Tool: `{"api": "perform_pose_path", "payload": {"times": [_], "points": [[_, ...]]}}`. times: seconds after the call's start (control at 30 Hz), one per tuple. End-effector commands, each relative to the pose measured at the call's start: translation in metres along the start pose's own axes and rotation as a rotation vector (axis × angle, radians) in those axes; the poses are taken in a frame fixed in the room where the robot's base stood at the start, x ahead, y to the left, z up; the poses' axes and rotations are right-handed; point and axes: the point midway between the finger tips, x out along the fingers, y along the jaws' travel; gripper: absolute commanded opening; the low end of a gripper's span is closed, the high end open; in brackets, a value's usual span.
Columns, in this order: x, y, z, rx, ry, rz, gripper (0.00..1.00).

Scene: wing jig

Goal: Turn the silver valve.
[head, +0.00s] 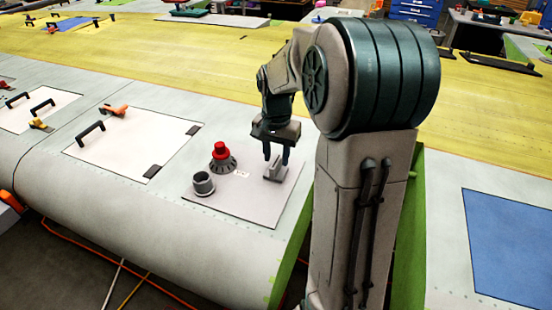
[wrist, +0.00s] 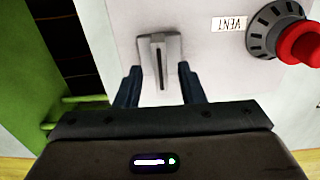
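The silver valve (wrist: 147,50) is a small light-grey block with a dark upright slot in its face, set on a pale panel in the wrist view. In the head view the valve (head: 274,173) is at the panel's right side, right under my gripper. My gripper (wrist: 159,70) is open, with one dark finger near each side of the valve's lower end. I cannot tell whether either finger touches it. In the head view my gripper (head: 276,160) points down at the valve, and the fingers partly cover it.
A red knob on a dark round base (head: 221,156) and a grey round cup-shaped fitting (head: 203,184) stand on the same panel (head: 243,207), left of the valve. A VENT label (wrist: 229,24) lies between knob and valve. A green strip (wrist: 90,40) and dark gap border the panel.

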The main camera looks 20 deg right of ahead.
Motion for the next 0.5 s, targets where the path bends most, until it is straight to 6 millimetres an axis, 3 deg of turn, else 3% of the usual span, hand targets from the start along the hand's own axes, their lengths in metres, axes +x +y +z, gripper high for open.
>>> {"api": "perform_pose_path", "payload": {"times": [0.2, 0.5], "points": [[0.022, 0.0, 0.0, -0.002, -0.001, 0.001, 0.35], [0.026, -0.001, 0.0, -0.002, 0.0, 0.0, 0.35]]}}
